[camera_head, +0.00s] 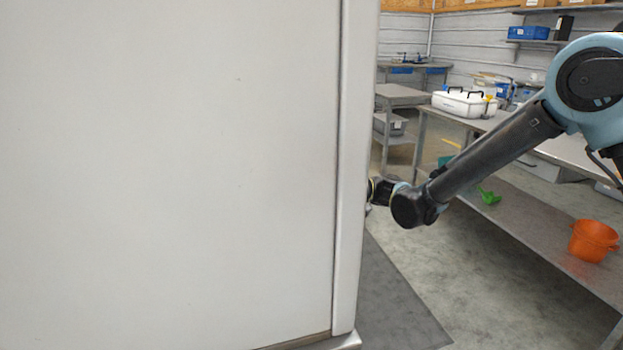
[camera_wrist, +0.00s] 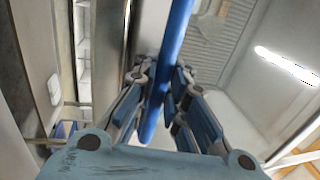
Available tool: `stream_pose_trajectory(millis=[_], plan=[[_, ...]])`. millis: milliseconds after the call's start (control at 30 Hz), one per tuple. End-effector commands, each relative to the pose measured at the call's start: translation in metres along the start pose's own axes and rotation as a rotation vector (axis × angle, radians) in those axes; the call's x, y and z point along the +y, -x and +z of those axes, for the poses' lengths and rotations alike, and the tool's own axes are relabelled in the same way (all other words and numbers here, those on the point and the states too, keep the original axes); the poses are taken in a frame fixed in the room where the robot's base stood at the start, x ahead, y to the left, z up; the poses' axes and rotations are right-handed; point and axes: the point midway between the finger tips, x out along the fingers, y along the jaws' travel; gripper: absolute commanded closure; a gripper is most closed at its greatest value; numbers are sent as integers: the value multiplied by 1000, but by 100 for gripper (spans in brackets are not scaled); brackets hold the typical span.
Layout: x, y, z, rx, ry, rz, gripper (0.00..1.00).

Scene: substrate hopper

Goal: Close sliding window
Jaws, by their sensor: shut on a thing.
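In the wrist view a long blue bar (camera_wrist: 178,32), which looks like the sliding window's handle, runs up the middle of the picture. My gripper (camera_wrist: 162,84) has its fingers on both sides of this bar and is shut on it. Pale and metal upright frame parts (camera_wrist: 85,50) stand to the left of the bar. In the head view a large white panel (camera_head: 170,170) fills the left side, and my gripper is mostly hidden behind its right edge. The window itself does not show clearly, and I cannot tell how far it is open.
A long metal workbench (camera_head: 540,235) stands at the right, with an orange bucket (camera_head: 592,241) and a green scoop (camera_head: 489,197) on its lower shelf. A white case (camera_head: 464,103) lies on top. Grey floor (camera_head: 480,300) is clear between panel and bench.

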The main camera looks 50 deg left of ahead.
Motion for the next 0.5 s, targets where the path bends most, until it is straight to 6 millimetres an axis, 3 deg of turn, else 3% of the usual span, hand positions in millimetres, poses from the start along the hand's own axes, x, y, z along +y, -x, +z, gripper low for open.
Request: stream_pose_trajectory(millis=[333, 367, 433, 500], plan=[[7, 0, 2, -4, 3, 12, 100], [7, 0, 2, -4, 3, 12, 86], [7, 0, 2, -5, 3, 12, 70], [7, 0, 2, -4, 3, 11, 68]])
